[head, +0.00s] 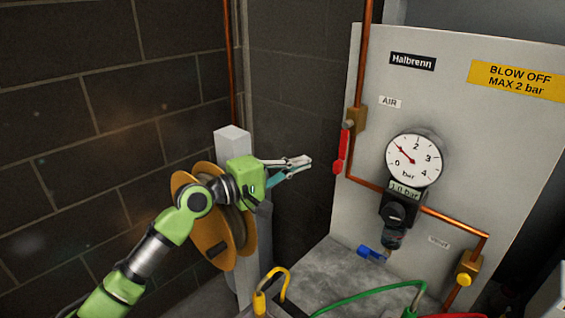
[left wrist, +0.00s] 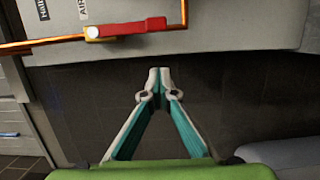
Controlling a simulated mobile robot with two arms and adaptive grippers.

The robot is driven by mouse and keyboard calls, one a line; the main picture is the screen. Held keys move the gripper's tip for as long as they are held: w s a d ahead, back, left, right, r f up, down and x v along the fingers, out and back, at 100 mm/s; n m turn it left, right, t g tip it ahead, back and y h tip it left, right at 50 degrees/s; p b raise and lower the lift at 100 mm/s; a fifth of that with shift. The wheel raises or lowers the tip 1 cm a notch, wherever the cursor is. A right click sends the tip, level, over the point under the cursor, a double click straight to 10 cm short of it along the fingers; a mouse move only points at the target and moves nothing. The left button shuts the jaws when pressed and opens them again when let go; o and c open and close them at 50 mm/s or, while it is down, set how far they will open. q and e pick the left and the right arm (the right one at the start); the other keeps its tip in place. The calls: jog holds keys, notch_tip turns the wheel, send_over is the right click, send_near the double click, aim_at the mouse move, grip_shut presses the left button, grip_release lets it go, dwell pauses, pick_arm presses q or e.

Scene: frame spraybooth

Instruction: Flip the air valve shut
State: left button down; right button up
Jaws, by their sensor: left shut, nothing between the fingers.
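The air valve is a brass body (head: 357,120) on the copper pipe below the AIR label, at the panel's left edge. Its red lever (head: 342,150) points down, roughly in line with the pipe. In the left wrist view the lever (left wrist: 130,28) lies across the top, along the pipe run. My left gripper (head: 308,161) is shut and empty, just left of the lever in the head view. In the left wrist view its closed fingertips (left wrist: 160,72) are below the lever's free end, with a visible gap. My right gripper is not in view.
The panel (head: 455,105) carries a round gauge (head: 414,160) with its needle near 1, and a regulator (head: 398,212) reading 1.0 bar. A yellow-handled valve (head: 467,273) is at lower right. A hose reel (head: 185,185) stands behind my left arm. Hoses lie at the front.

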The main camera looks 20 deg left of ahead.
aim_at(343, 147)
pick_arm(q)
jog(key=d+p, duration=0.3)
jog(key=d, duration=0.2)
jog(key=shift+w, duration=0.1)
jog(key=shift+w+f, duration=0.1)
dwell(0.3)
